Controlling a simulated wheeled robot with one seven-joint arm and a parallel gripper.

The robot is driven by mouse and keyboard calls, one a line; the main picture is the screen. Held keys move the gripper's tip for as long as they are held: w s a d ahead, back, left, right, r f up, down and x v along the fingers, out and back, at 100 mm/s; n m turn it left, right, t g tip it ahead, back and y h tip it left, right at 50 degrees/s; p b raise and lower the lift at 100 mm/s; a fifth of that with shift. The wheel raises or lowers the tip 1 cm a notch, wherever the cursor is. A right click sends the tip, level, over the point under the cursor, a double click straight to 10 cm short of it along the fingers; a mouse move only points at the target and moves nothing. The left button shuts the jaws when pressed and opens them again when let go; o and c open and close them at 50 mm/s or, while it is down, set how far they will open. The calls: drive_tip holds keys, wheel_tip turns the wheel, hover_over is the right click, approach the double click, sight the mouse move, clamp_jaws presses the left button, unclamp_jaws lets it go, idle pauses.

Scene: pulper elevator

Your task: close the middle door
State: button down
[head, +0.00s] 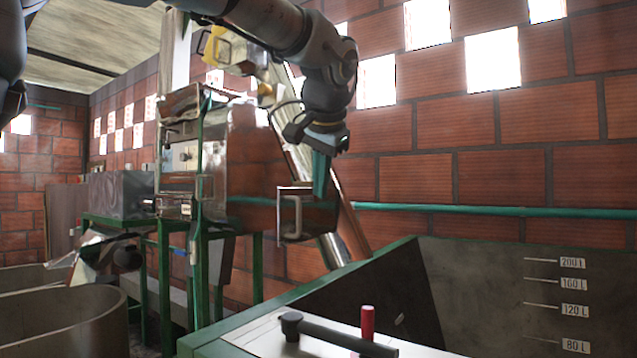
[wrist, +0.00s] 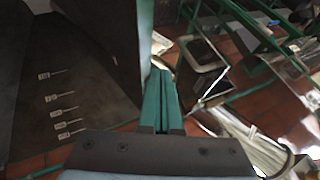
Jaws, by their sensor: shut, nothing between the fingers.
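A small door panel with a pale handle (head: 291,216) stands out from the right side of the metal machine (head: 227,150) in the head view. It looks like the middle door, swung open, but I cannot tell for sure. My gripper (head: 320,190) points down just right of the panel's upper edge, with its green fingers together and empty. Whether the fingers touch the panel is unclear. In the wrist view the shut fingers (wrist: 162,90) are in the middle, and a pale-edged panel (wrist: 207,82) lies just right of them.
A large open tank (head: 420,260) with volume marks stands at the right front. A white ledge (head: 270,335) with a black lever (head: 335,335) and red knob (head: 367,322) is at the bottom. A green pipe (head: 490,210) runs along the brick wall. Round vats (head: 70,320) stand at left.

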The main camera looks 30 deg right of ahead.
drive_tip(key=w+f+p, duration=0.2)
drive_tip(key=w+f, duration=0.3)
drive_tip(key=w, duration=0.2)
drive_tip(key=shift+w+d+f+p, duration=0.2)
drive_tip(key=shift+w+f+p, duration=0.05)
drive_tip(key=shift+w+p, duration=0.05)
drive_tip(key=shift+a, duration=0.1)
